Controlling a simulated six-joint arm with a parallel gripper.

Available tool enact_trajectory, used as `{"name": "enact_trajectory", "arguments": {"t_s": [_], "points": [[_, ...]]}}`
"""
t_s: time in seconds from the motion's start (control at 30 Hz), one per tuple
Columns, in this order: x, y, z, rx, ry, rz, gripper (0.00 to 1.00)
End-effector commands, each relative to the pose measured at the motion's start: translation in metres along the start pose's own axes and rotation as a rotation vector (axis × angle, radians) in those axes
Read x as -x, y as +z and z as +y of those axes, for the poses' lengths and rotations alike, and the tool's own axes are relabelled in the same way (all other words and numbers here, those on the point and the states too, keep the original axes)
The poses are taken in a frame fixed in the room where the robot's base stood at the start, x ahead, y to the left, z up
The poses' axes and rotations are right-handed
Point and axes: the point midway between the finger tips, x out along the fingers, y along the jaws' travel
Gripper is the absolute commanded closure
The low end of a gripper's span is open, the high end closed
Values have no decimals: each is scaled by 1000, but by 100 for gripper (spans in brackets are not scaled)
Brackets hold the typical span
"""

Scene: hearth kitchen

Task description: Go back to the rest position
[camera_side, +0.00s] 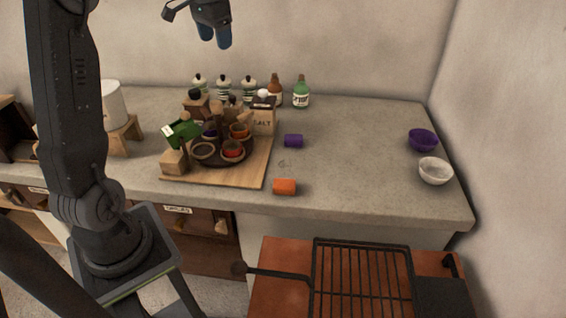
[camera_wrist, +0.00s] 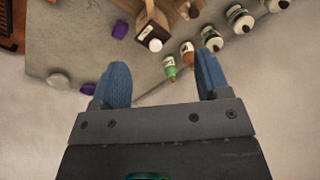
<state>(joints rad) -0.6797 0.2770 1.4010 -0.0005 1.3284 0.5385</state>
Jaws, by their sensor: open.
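My gripper (camera_side: 222,36) is at the top of the side view, high above the back of the counter (camera_side: 350,125). In the wrist view my gripper (camera_wrist: 160,85) has its two blue fingers spread wide apart, with nothing held between them. The bottles below show between and beyond the fingers. The gripper touches nothing that I can see. My arm's upper links run up the left of the side view and partly leave the picture.
A wooden board (camera_side: 220,178) holds a dark tray with small bowls. Several bottles (camera_side: 301,92) stand behind it. A purple cylinder (camera_side: 293,141) and an orange one (camera_side: 284,187) lie to its right. Purple (camera_side: 422,140) and white (camera_side: 435,171) bowls sit far right. A grill rack (camera_side: 362,280) is in front.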

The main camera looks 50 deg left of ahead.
Motion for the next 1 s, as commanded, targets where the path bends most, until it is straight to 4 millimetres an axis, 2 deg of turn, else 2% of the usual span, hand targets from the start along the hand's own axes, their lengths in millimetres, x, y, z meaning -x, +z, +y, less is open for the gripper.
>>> {"name": "enact_trajectory", "arguments": {"t_s": [0.03,0.2,0.27,0.4,0.5,0.6,0.7,0.83,1.0], "points": [[13,7,33,-20,-8,29,31],[33,46,122,-51,-13,122,31],[36,65,150,-61,-9,156,31],[35,117,205,-86,14,236,31],[27,155,234,-100,40,290,31],[15,187,254,-111,67,332,31],[4,210,265,-117,90,360,31],[-4,225,272,-119,107,379,31],[-6,228,273,-118,111,380,31]]}}
